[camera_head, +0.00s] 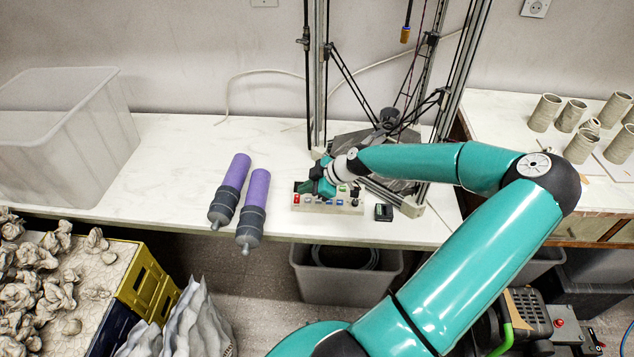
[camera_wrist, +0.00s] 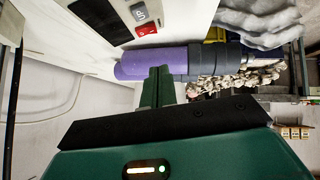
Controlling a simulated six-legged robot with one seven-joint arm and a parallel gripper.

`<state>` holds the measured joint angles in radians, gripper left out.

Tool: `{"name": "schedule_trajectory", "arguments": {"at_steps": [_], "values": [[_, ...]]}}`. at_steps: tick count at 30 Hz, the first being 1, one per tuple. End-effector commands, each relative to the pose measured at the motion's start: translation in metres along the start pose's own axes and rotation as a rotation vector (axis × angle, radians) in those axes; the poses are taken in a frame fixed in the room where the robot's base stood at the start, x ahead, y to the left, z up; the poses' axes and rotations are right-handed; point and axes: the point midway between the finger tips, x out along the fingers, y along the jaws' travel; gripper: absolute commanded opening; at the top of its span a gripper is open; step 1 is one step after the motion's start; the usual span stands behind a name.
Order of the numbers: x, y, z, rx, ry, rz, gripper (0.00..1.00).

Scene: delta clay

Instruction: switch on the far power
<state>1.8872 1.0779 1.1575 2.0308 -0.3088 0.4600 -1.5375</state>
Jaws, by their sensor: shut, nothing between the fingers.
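A pale control box (camera_head: 328,206) with small coloured buttons lies on the white table in front of the delta frame. A red switch (camera_head: 296,198) shows at its left end. In the wrist view a red rocker switch (camera_wrist: 146,29) and a grey one (camera_wrist: 139,12) sit beside a dark screen (camera_wrist: 100,18). My gripper (camera_head: 318,182) is over the left part of the box and hides some of it. In the wrist view its green fingers (camera_wrist: 158,86) are together and empty, apart from the switches in the picture. I cannot tell which switch is the far power, nor the switch positions.
Two purple cartridges (camera_head: 229,190) with grey ends lie left of the box. The delta frame's metal posts (camera_head: 318,75) stand close behind my gripper. A small dark device (camera_head: 384,212) lies right of the box.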

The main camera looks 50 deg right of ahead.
Motion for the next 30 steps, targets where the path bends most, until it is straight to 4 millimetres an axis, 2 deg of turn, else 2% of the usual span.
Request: {"name": "schedule_trajectory", "arguments": {"at_steps": [3, 9, 30], "values": [[0.025, 0.000, -0.001, -0.002, 0.001, -0.004, 0.00], [0.044, 0.001, 0.022, 0.002, 0.001, 0.000, 0.00], [0.054, -0.001, 0.032, 0.000, -0.001, 0.000, 0.00]]}}
